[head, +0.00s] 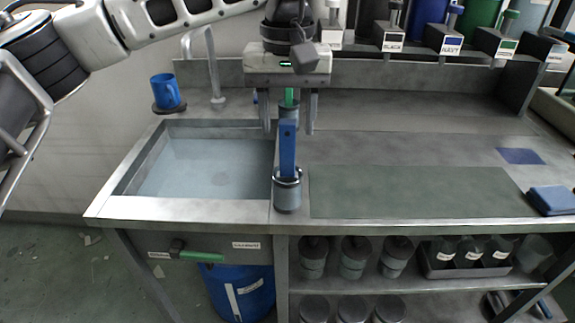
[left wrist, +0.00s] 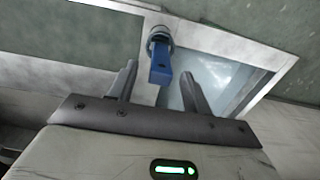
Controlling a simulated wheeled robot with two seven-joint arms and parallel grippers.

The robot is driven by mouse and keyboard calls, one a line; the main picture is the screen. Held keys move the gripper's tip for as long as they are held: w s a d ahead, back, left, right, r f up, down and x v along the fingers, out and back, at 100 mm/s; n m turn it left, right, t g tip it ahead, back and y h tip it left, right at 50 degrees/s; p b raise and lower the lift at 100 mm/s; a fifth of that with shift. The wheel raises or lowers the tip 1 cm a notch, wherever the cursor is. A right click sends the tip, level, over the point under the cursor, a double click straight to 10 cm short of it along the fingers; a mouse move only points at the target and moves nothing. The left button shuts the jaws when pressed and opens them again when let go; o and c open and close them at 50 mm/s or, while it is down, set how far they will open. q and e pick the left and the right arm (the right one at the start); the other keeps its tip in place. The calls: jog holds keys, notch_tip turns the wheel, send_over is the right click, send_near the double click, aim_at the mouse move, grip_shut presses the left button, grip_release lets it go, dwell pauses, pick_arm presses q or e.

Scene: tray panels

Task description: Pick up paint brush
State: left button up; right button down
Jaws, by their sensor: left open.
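A paint brush with a flat blue handle (head: 287,150) stands upright in a metal cup (head: 287,192) at the right front corner of the sink. My left gripper (head: 288,128) points down above and behind it, open, with one finger to each side of the handle in the picture. In the left wrist view the blue handle (left wrist: 160,72) shows between the open fingers of my left gripper (left wrist: 158,68), not visibly touched by either. The brush's lower end is hidden in the cup. My right gripper is not in view.
A green-handled item (head: 289,97) stands in a holder (head: 289,110) behind the blue handle. The sink (head: 205,168) lies to the left, with a faucet (head: 215,75) and blue mug (head: 165,91) behind. The green mat (head: 400,192) at right is clear; a blue cloth (head: 552,200) lies beyond.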

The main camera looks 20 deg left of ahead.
aim_at(287, 166)
pick_arm(q)
jog(key=shift+f, duration=1.85)
grip_shut()
jog(key=c, duration=1.1)
grip_release()
